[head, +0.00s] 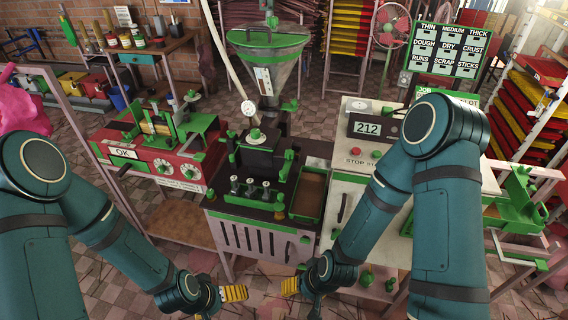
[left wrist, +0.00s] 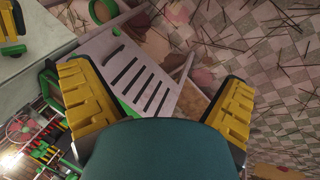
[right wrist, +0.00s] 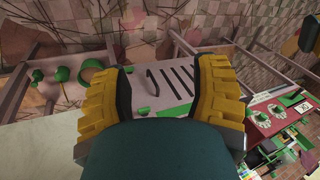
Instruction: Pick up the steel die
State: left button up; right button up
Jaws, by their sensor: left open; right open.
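Several small steel pieces (head: 250,187) stand in a row on the dark front ledge of the extruder (head: 258,155), in the middle of the head view. I cannot tell for sure which of them, if any, is the steel die. My right gripper (head: 291,287) is low in front of the machine and below these pieces. Its yellow fingers stand apart and empty in the right wrist view (right wrist: 157,90). My left gripper (head: 234,293) is just left of it at a similar height. Its fingers are also apart and empty in the left wrist view (left wrist: 163,97).
A green-rimmed tray (head: 308,192) sits right of the steel pieces. A red machine (head: 150,160) stands at left, and a white cabinet with a "212" display (head: 367,128) at right. A funnel hopper (head: 268,65) rises above the extruder. Sticks litter the tiled floor.

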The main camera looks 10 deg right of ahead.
aim_at(252, 193)
jog(key=i+j, duration=0.5)
jog(key=i+j+z, duration=0.2)
jog(key=z, duration=0.25)
jog(key=i+j+z, duration=0.1)
jog(key=j+z, duration=0.3)
